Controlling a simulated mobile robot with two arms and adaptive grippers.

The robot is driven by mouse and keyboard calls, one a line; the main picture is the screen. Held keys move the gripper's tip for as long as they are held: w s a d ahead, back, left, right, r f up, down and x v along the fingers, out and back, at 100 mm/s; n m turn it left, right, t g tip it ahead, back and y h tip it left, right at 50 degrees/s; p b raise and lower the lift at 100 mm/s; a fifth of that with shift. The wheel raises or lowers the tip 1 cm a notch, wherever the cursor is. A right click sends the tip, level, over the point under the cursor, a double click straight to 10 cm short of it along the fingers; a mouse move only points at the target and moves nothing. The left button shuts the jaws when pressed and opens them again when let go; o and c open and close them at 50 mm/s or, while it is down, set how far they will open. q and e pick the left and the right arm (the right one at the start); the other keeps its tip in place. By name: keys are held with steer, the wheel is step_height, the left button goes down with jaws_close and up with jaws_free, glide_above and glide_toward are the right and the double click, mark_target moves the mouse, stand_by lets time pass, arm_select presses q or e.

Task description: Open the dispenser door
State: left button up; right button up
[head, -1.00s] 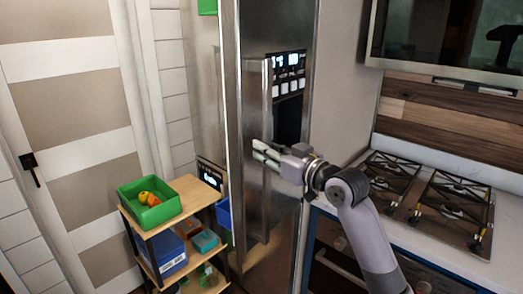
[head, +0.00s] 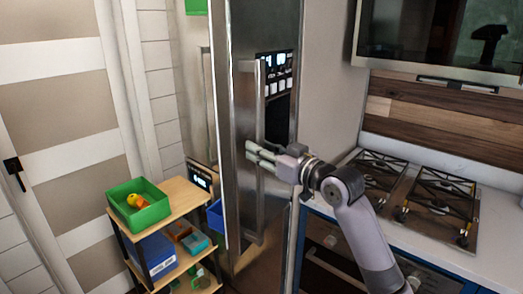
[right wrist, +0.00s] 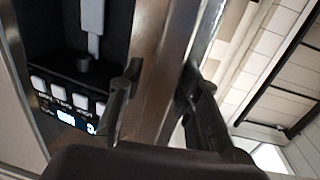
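The dispenser door (head: 280,185) is a tall steel door with a dark dispenser recess and a lit panel (head: 275,70). Its long vertical handle (head: 249,95) runs down the left part. The door looks shut. My right gripper (head: 255,150) is at the middle of the handle. In the right wrist view the right gripper's two fingers (right wrist: 160,75) are apart, with the steel handle bar (right wrist: 175,45) between them. Whether they touch it is unclear. The dispenser panel (right wrist: 68,110) shows beside them. My left gripper is not in view.
A wooden shelf unit (head: 176,202) stands left of the door, with a green crate (head: 153,212) on top. The stove (head: 410,190) and counter (head: 495,210) lie to the right. A microwave (head: 440,40) hangs above the stove.

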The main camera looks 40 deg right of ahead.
steer(key=shift+o, duration=0.8)
steer(key=s, duration=1.2)
steer(key=shift+d, duration=0.1)
